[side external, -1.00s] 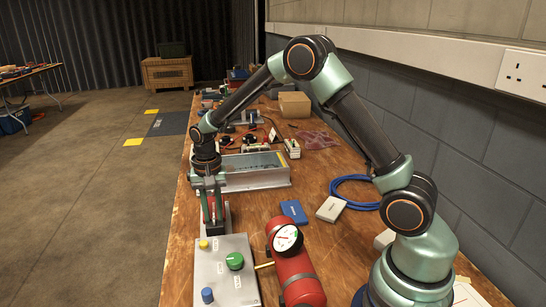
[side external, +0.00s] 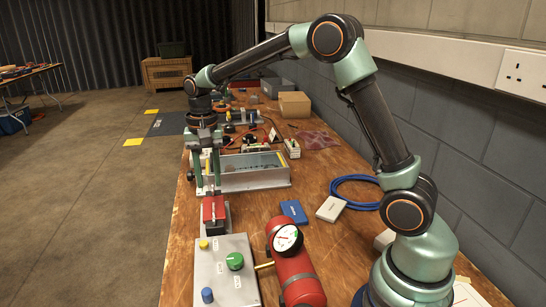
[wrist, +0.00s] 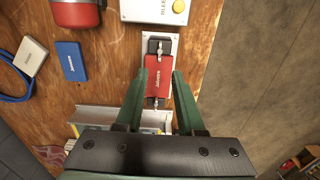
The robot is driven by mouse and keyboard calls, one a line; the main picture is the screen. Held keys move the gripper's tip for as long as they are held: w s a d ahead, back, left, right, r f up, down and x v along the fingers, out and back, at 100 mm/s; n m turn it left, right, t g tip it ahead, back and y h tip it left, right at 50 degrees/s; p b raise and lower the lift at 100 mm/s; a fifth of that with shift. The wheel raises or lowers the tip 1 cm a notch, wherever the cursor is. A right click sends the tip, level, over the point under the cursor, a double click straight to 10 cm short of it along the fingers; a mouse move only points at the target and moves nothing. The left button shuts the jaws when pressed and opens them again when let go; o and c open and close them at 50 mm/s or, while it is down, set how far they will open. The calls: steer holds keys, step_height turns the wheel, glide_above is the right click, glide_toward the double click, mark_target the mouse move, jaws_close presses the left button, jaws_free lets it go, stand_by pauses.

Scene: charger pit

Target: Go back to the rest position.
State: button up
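My gripper (side external: 208,188) points down above the bench, its two green fingers apart with nothing held between them. Just below and nearer the camera, a red block (side external: 213,208) sits on a light grey base plate. In the wrist view the red block (wrist: 159,75), with white lettering and metal bits at both ends, shows between and beyond the open green fingers (wrist: 160,88). The fingertips look clear of it. A black piece (wrist: 159,46) sits at its far end on the plate.
A grey panel with knobs (side external: 222,268) and a red cylinder with a gauge (side external: 297,275) stand in front. A silver metal case (side external: 255,172) lies close behind the gripper. Blue and white boxes and a blue cable (side external: 345,183) lie right, near the wall.

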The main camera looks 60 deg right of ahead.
steer(key=shift+r, duration=0.9)
steer(key=shift+s, duration=0.1)
steer(key=s+r+n+t, duration=0.2)
steer(key=s+r+n, duration=0.1)
steer(key=s, duration=0.6)
steer(key=s+r+n+t, duration=0.3)
steer(key=s+n, duration=0.3)
steer(key=s, duration=0.3)
steer(key=shift+a+r+t, duration=0.15)
steer(key=shift+a+t, duration=0.15)
